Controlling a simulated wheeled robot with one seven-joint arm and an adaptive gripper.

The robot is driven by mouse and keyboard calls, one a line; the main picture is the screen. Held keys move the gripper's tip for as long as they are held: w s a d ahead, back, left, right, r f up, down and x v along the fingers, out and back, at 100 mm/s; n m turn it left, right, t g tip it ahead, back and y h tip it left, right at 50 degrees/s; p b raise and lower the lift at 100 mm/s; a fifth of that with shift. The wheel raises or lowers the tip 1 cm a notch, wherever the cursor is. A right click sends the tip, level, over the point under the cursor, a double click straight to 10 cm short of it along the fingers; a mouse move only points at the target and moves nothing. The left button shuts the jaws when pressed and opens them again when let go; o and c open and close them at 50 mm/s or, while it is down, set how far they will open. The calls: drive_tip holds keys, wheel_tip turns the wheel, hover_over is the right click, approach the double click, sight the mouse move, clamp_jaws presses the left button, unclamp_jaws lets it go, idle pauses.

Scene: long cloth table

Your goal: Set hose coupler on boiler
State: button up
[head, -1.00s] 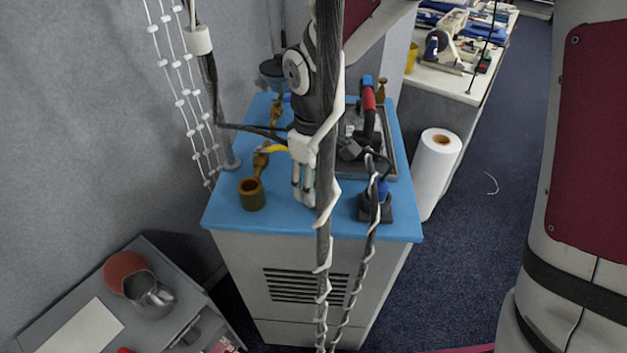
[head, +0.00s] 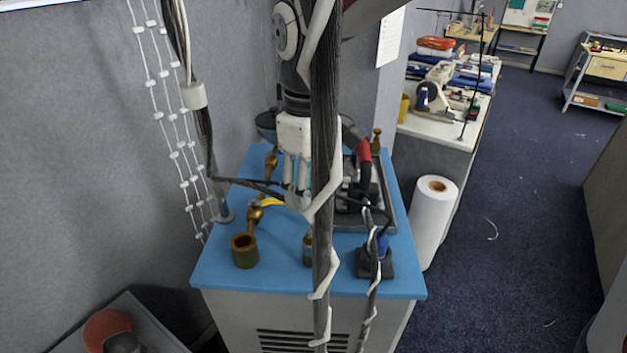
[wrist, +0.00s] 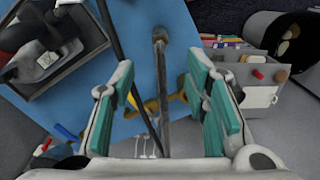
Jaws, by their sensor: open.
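The boiler (head: 215,270) is a pale cabinet with a blue top and a vent in its front. A short brass-green piece (head: 308,249) stands on the blue top, partly hidden by a hanging cable; it may be the hose coupler. A hollow brass-green cup (head: 244,251) stands to its left, in front of a brass valve (head: 254,215). My gripper (head: 297,203) points down above the top, behind the brass-green piece. In the wrist view my gripper (wrist: 165,82) is open, its teal pads apart. A metal rod (wrist: 161,70) shows between them; I cannot tell whether it is the coupler.
Dark cables (head: 325,170) hang across the front of my gripper.

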drive_tip(key=s+d+r+m+t, duration=0.2)
drive_tip(key=s+d+m, duration=0.3)
drive_tip(key=s+d, duration=0.3)
drive_tip(key=s+d+r+m+t, duration=0.3)
drive_tip(key=s+d+r+m, duration=0.1)
drive_tip(key=s+d, duration=0.4)
drive_tip(key=shift+r+m+t, duration=0.3)
drive_tip(key=shift+m, duration=0.4)
drive_tip(key=shift+w+f, duration=0.1)
drive_tip(key=shift+w, duration=0.05)
